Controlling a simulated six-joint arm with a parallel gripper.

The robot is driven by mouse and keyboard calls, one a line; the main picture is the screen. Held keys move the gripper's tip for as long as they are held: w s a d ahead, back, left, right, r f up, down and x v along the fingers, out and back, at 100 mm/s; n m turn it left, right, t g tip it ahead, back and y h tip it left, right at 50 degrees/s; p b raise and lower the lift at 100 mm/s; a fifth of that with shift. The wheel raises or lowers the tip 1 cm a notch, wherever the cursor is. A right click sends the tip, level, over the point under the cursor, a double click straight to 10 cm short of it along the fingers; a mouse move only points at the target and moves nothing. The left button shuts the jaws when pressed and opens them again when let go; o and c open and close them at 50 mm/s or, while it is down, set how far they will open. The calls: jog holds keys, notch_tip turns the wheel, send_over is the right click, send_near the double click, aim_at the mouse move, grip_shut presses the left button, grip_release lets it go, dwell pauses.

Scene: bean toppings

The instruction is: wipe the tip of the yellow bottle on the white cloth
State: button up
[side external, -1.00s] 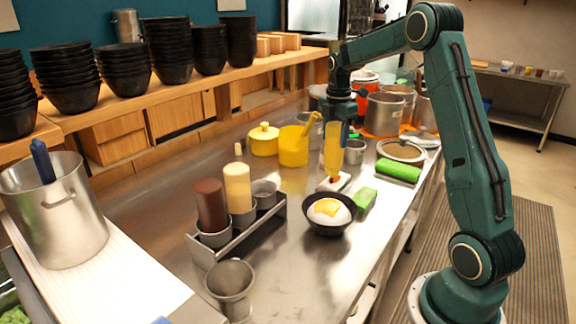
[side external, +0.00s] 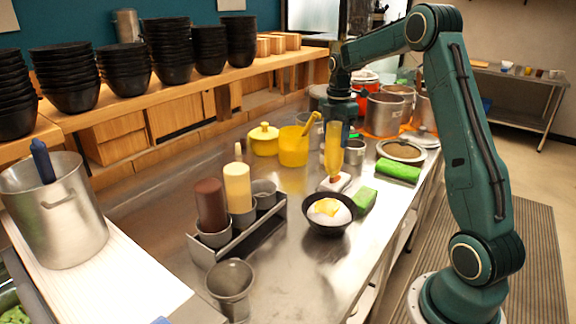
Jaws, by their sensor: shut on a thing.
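My gripper (side external: 338,128) is shut on the yellow bottle (side external: 333,150) and holds it upright with its tip pointing down. The white cloth (side external: 341,181) lies on the steel counter right below the bottle. A reddish-brown patch (side external: 334,179) shows at the bottle's tip, over the cloth. I cannot tell whether the tip touches the cloth. The gripper's fingers are partly hidden by the arm and the bottle.
A black bowl (side external: 312,227) with white and yellow food stands just in front of the cloth. Green sponges (side external: 365,200) lie to its right. A rack (side external: 236,240) holds a brown bottle (side external: 210,205) and a cream bottle (side external: 237,187). A yellow pot (side external: 293,147) stands behind.

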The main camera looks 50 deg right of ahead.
aim_at(335, 124)
jog(key=shift+d, duration=2.4)
jog(key=shift+a+f, duration=0.1)
dwell(0.4)
jog(key=shift+a, duration=0.1)
jog(key=shift+a, duration=2.35)
jog(key=shift+r, duration=0.2)
jog(key=shift+r, duration=2.9)
jog(key=shift+w+a, duration=0.1)
jog(key=shift+a, duration=0.05)
